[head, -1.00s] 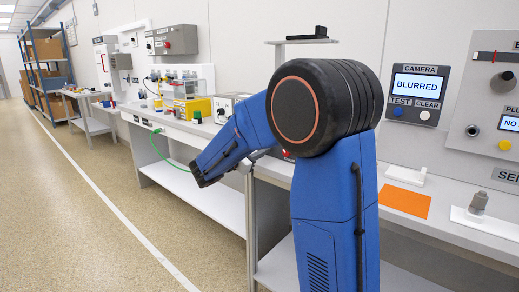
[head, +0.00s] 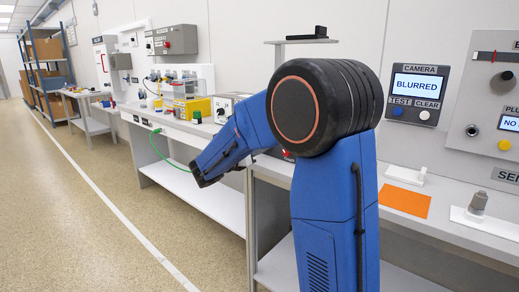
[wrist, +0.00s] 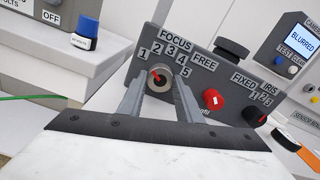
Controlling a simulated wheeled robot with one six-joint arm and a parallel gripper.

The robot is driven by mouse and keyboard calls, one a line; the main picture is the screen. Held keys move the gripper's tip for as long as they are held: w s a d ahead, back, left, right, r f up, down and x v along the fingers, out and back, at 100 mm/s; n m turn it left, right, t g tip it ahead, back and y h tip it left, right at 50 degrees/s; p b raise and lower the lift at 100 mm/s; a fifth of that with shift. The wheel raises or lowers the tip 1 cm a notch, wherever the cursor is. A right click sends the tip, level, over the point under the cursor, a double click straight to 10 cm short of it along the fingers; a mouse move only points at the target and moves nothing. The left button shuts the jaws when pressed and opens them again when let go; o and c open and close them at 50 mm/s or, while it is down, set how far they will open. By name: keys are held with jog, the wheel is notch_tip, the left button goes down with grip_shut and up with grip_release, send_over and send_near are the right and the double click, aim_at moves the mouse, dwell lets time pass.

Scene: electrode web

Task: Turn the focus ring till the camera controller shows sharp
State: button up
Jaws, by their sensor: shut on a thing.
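In the wrist view the focus ring (wrist: 157,80) is a round grey knob with a red mark, on a dark panel labelled FOCUS with numbers 1 to 5. Its red mark is at the upper side, roughly toward the 2; the exact reading is too small to tell. My gripper (wrist: 160,87) is shut on the ring, one finger on each side. The camera controller (head: 418,93) shows BLURRED in the head view; it also shows BLURRED at the upper right of the wrist view (wrist: 300,42). In the head view my arm hides the ring.
Right of the ring are a red knob (wrist: 212,99) under FREE and a black knob (wrist: 253,115) under FIXED IRIS. A blue-capped bottle (wrist: 85,34) stands at the left. An orange sheet (head: 404,201) lies on the bench under the controller.

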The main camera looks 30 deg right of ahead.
dwell(0.4)
jog(key=o, duration=1)
jog(key=shift+o, duration=0.2)
jog(key=v, duration=1.7)
jog(key=shift+a, duration=0.25)
jog(key=shift+s, duration=0.1)
